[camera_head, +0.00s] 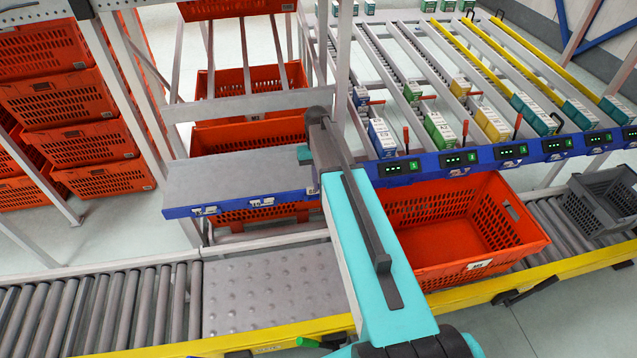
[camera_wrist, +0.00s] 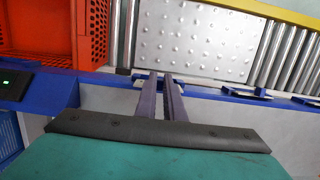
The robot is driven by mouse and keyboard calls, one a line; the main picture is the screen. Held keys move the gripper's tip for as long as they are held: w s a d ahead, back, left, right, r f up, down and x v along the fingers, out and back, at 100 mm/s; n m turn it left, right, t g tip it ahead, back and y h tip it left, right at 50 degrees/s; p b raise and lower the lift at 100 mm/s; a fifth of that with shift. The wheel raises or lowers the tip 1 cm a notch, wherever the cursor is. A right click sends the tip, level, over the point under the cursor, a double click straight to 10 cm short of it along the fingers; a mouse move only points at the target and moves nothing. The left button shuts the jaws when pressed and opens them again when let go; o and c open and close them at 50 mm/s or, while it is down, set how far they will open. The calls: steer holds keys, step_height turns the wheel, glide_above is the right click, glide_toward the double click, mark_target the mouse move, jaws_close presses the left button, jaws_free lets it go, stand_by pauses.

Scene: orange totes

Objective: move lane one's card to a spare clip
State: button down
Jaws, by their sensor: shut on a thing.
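My gripper (camera_wrist: 162,98) shows in the wrist view with its two dark fingers close together, reaching to the blue front rail (camera_wrist: 225,106) of the grey shelf. It is shut on a thin card, mostly hidden between the fingertips. A blue clip piece (camera_wrist: 148,76) shows at the tips; I cannot tell whether the card sits in it. The head view shows two clips with pale faces, the left one (camera_head: 205,211) and another (camera_head: 262,202). My arm hides the fingers there.
A lit green lane display (camera_head: 400,167) sits right of my arm, with several more along the flow rack's blue rail. An orange tote (camera_head: 520,240) stands below on the roller conveyor. A grey crate (camera_head: 590,212) is farther right. The bumpy metal plate (camera_head: 265,290) is clear.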

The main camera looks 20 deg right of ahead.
steer(key=shift+f+b, duration=0.45)
steer(key=shift+f, duration=0.55)
stand_by(0.3)
steer(key=c, duration=1.8)
jaws_free()
steer(key=shift+r, duration=0.2)
step_height(320, 180, up, 13)
steer(key=w+b, duration=0.2)
steer(key=b, duration=0.1)
steer(key=shift+d+r, duration=0.15)
steer(key=shift+d, duration=0.05)
